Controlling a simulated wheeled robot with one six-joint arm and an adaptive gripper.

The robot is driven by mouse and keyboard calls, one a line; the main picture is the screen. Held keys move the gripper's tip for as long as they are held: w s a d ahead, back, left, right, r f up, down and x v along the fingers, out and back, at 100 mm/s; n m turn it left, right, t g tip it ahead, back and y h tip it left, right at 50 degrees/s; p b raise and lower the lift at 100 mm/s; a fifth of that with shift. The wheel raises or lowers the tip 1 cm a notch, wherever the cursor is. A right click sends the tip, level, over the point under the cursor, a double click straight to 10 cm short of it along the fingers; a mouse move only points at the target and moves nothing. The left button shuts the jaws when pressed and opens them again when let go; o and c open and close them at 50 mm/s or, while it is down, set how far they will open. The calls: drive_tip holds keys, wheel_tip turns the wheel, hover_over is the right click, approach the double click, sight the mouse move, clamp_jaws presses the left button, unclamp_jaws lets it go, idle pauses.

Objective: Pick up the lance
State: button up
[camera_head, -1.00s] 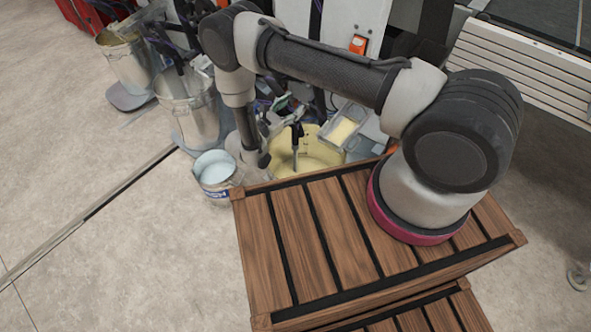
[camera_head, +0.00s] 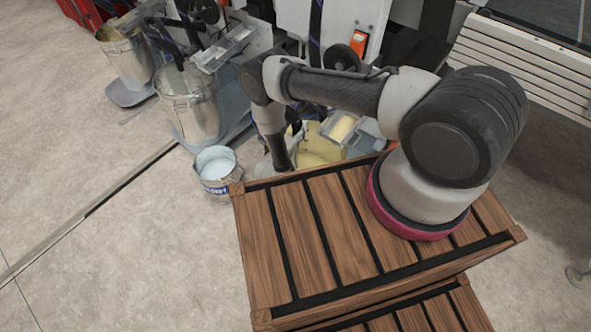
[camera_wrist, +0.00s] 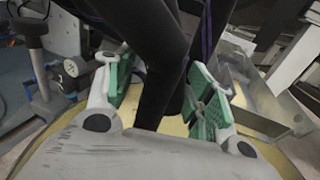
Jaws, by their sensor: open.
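The lance (camera_wrist: 170,60) is a dark black tube standing in a bucket of yellow liquid (camera_head: 318,150). In the wrist view it runs down through the middle, between the two green-padded fingers of my gripper (camera_wrist: 160,78). My gripper is open, with a visible gap on the right between the lance and the finger pad. Yellow liquid (camera_wrist: 175,126) shows beneath the fingers. In the head view, my arm reaches down over the bucket's left side, and my gripper and most of the lance are hidden behind its dark end.
A small bucket of pale blue liquid (camera_head: 216,165) stands left of my arm. Metal buckets (camera_head: 190,105) with dark tubes stand further back left. A metal tray (camera_wrist: 265,95) lies close to the right finger. Machine panels (camera_head: 335,30) rise behind. Floor at left is clear.

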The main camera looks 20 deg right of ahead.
clamp_jaws()
idle(0.4)
wheel_tip(320, 180, up, 47)
idle(1.9)
drive_tip(key=shift+r, duration=0.1)
